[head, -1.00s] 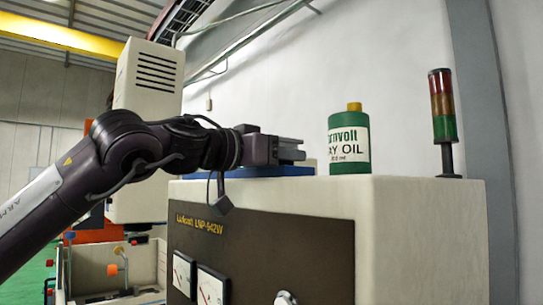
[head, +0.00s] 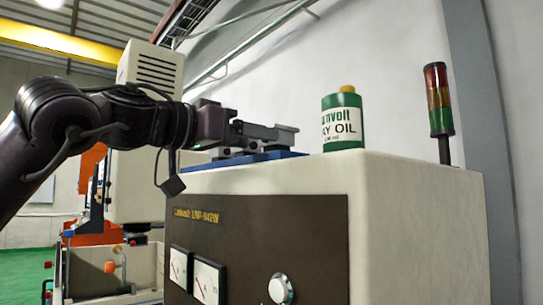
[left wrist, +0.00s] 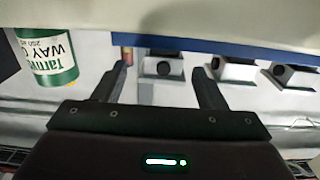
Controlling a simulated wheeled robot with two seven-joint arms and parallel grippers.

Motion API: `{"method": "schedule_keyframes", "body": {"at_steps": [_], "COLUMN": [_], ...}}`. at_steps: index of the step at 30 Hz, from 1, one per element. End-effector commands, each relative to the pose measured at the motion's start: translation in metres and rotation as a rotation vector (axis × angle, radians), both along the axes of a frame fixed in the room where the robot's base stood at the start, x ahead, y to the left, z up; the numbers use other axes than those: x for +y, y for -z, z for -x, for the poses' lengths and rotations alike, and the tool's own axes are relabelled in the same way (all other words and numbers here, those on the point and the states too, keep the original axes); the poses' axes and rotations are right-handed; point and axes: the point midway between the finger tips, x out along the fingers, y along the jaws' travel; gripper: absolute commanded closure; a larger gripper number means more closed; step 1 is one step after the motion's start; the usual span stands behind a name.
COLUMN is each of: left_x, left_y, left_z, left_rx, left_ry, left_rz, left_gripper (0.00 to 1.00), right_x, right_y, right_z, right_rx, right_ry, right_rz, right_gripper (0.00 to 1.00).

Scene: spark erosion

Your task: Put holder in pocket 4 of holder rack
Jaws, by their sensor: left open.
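A blue rack (head: 246,160) lies on top of the machine cabinet in the head view, with grey blocks on it partly hidden behind my left gripper. Its blue edge (left wrist: 215,50) crosses the top of the left wrist view, which is upside down. Several pale holder blocks with dark round holes line this edge; one block (left wrist: 163,70) shows between my fingers, and others (left wrist: 236,70) and (left wrist: 290,76) are to the right. My left gripper (head: 285,132) is open and empty above the rack; its fingers (left wrist: 163,85) point at the row. I cannot read pocket numbers.
A green oil can (head: 342,122) stands on the cabinet right of the rack; it also shows in the left wrist view (left wrist: 48,58). A signal lamp (head: 438,112) stands further right. The cabinet top (head: 400,175) in front is bare.

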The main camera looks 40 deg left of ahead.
Motion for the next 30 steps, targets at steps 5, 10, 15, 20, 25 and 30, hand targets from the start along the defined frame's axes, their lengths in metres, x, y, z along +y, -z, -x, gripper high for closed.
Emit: {"method": "schedule_keyframes", "body": {"at_steps": [5, 10, 15, 20, 25, 30], "left_x": [0.003, 0.004, 0.004, 0.004, 0.004, 0.004], "left_y": [0.002, 0.000, 0.000, 0.000, 0.000, 0.000], "left_z": [0.031, 0.042, 0.044, 0.044, 0.044, 0.043], "left_rx": [-0.003, 0.000, 0.001, 0.000, 0.000, 0.000], "left_ry": [-0.001, 0.000, 0.000, 0.000, 0.000, 0.000], "left_rz": [-0.001, 0.000, 0.000, 0.000, 0.000, 0.000], "left_gripper": [0.35, 0.35, 0.35, 0.35, 0.35, 0.35], "right_x": [0.003, 0.003, 0.002, -0.001, -0.004, -0.004], "right_y": [0.015, 0.018, 0.018, 0.018, 0.018, 0.018], "right_z": [0.000, 0.000, 0.000, 0.000, 0.001, 0.002], "right_rx": [0.000, 0.000, 0.000, 0.001, 0.001, 0.002], "right_ry": [0.000, 0.000, -0.001, -0.002, -0.002, -0.001], "right_rz": [-0.004, -0.004, -0.002, 0.001, 0.005, 0.005], "right_gripper": [1.00, 1.00, 1.00, 1.00, 1.00, 1.00]}}
